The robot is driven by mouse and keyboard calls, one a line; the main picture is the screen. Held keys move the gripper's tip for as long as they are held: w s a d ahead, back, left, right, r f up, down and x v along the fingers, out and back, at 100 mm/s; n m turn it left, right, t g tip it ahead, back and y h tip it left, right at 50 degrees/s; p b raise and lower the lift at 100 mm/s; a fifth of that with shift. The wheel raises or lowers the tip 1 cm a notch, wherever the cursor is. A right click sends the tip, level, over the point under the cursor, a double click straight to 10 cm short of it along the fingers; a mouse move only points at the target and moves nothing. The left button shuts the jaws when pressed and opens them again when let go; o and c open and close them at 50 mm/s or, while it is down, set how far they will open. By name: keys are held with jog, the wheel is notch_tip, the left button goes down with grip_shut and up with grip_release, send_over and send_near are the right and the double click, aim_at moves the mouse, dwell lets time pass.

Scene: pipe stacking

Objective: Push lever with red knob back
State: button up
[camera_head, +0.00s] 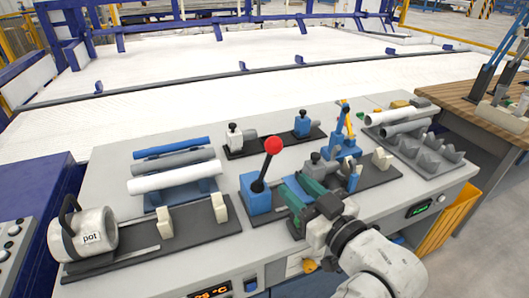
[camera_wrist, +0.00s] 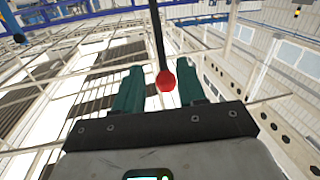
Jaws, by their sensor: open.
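The lever is a black rod with a red knob (camera_head: 273,146) on top, rising from a blue base block (camera_head: 257,197). It leans a little to the right in the head view. My gripper (camera_head: 293,187) has teal fingers and is open and empty, just right of the blue base and lower in the picture than the knob. In the wrist view, the red knob (camera_wrist: 166,81) and its rod show between the two open fingers (camera_wrist: 160,77). Whether the knob lies within the fingers' reach or beyond it cannot be told. No contact is clear.
Left of the lever are pipes on a rack (camera_head: 172,180) and a white pot (camera_head: 90,237) on a dark rail. A blue-yellow clamp device (camera_head: 342,135) stands behind my gripper, and a grey pipe rack (camera_head: 425,152) is at right.

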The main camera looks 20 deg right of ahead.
aim_at(268, 165)
jog(key=w, duration=0.3)
jog(key=w+a+p, duration=0.1)
jog(key=w, duration=0.3)
jog(key=w+a, duration=0.1)
jog(key=w, duration=0.2)
jog(key=shift+w+r, duration=0.2)
jog(key=shift+w, duration=0.2)
jog(key=shift+c, duration=0.2)
grip_shut()
